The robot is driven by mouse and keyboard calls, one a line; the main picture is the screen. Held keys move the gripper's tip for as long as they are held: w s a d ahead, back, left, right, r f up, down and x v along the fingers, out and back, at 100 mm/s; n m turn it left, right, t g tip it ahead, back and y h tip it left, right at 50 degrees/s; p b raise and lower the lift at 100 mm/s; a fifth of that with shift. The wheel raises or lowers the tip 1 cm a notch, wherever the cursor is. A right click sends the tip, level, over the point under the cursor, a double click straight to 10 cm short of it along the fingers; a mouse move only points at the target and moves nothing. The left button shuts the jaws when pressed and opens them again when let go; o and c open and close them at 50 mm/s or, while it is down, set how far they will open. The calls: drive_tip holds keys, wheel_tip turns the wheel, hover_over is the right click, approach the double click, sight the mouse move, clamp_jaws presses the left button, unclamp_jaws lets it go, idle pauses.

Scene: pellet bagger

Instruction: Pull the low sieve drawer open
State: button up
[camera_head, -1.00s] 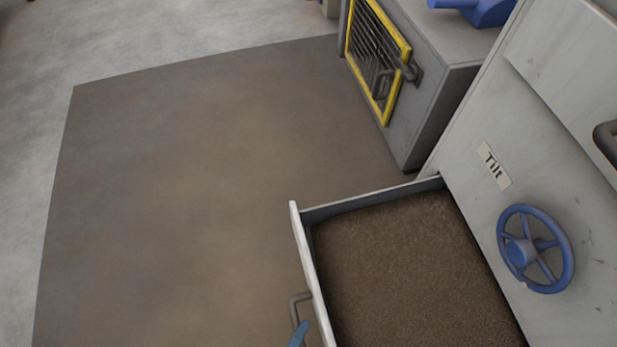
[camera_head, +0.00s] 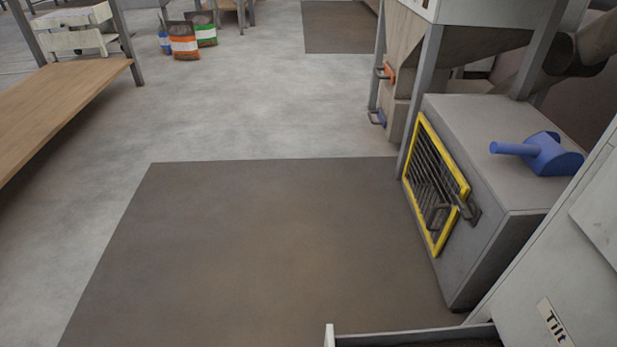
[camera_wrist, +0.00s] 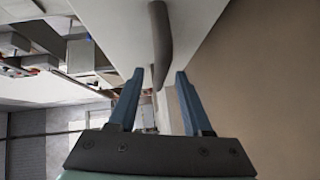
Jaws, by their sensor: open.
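A pale drawer stands pulled out from the white cabinet. In the head view only its far corner (camera_head: 330,336) shows at the bottom edge; its front handle and most of its inside are out of frame. My gripper (camera_wrist: 160,74) shows in the wrist view with two blue fingers apart. A dark bar handle (camera_wrist: 160,40) on a pale panel (camera_wrist: 112,25) lies in line with the gap between the fingertips. No finger clearly touches it; I cannot tell how deep it sits between them.
The white cabinet (camera_head: 585,245) with its Tilt label (camera_head: 553,324) is at the lower right. A grey box (camera_head: 500,215) with a yellow-framed grille (camera_head: 436,185) and a blue scoop (camera_head: 540,153) stands beyond. The dark mat (camera_head: 250,250) is clear. A wooden bench (camera_head: 60,105) is at left.

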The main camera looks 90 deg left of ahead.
drive_tip(key=p+v, duration=0.2)
drive_tip(key=v, duration=0.9)
